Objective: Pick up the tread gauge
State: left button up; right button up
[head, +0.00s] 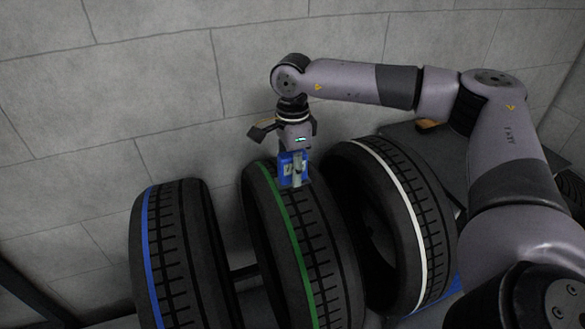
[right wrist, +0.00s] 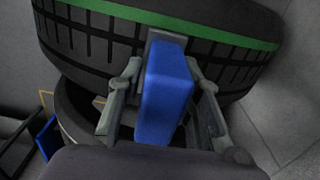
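The tread gauge (head: 287,166) is a small blue block with a pale label and a grey end, at the top of the green-striped tyre (head: 289,225) in the head view. In the right wrist view, the gauge (right wrist: 166,90) stands between the two grey fingers of my right gripper (right wrist: 164,72), its grey end towards the tread. My right gripper (head: 295,172) points down, with its fingers closed against the gauge's sides. Whether the gauge touches the tyre is unclear. My left gripper is out of view.
A blue-striped tyre (head: 178,250) stands to the left and a white-striped tyre (head: 410,215) to the right, both close to the middle one. A grey block wall (head: 150,90) rises behind. A dark flat surface (head: 425,150) lies behind the right tyre.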

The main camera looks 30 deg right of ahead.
grip_shut()
jog(key=shift+r, duration=0.15)
